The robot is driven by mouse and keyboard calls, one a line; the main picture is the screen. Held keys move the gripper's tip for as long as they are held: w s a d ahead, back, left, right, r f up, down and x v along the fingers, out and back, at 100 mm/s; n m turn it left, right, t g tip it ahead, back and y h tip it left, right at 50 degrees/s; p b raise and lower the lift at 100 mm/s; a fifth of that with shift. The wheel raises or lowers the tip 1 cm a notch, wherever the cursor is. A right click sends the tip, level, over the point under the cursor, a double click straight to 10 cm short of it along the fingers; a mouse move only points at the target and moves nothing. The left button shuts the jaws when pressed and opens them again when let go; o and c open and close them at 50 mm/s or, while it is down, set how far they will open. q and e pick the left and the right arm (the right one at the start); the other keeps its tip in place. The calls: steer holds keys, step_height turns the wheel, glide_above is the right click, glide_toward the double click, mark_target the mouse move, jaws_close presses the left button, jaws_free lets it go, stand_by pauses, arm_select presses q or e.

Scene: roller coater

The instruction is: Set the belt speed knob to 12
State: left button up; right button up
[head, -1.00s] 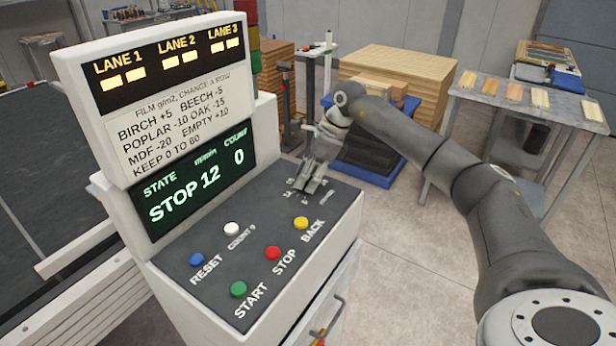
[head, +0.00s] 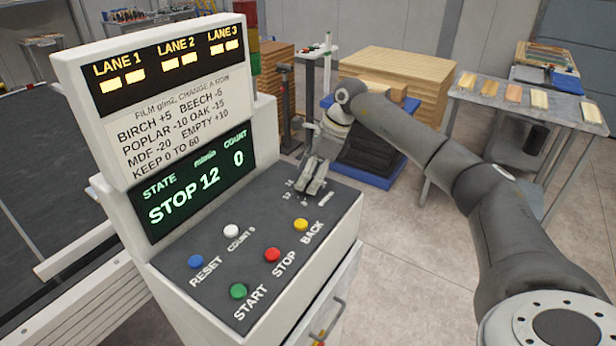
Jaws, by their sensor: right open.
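The control panel (head: 262,262) has a speed dial with small printed numbers (head: 290,192) at its far right corner. The belt speed knob itself is hidden or cannot be told apart from the fingers there. My right gripper (head: 311,188) is open, with its fingers pointing down over the dial. I cannot tell whether the fingers touch the knob. The green display (head: 195,180) reads STATE STOP, 12 m/min and COUNT 0. My left gripper is not in view.
Blue (head: 196,262), white (head: 231,230), green (head: 238,290), red (head: 272,255) and yellow (head: 301,224) buttons sit on the panel near the dial. A lane sign (head: 165,65) stands above the display. A table with wood samples (head: 560,118) is at the right; open floor lies between.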

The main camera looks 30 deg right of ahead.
steer(key=v, duration=1.1)
steer(key=shift+s, duration=0.15)
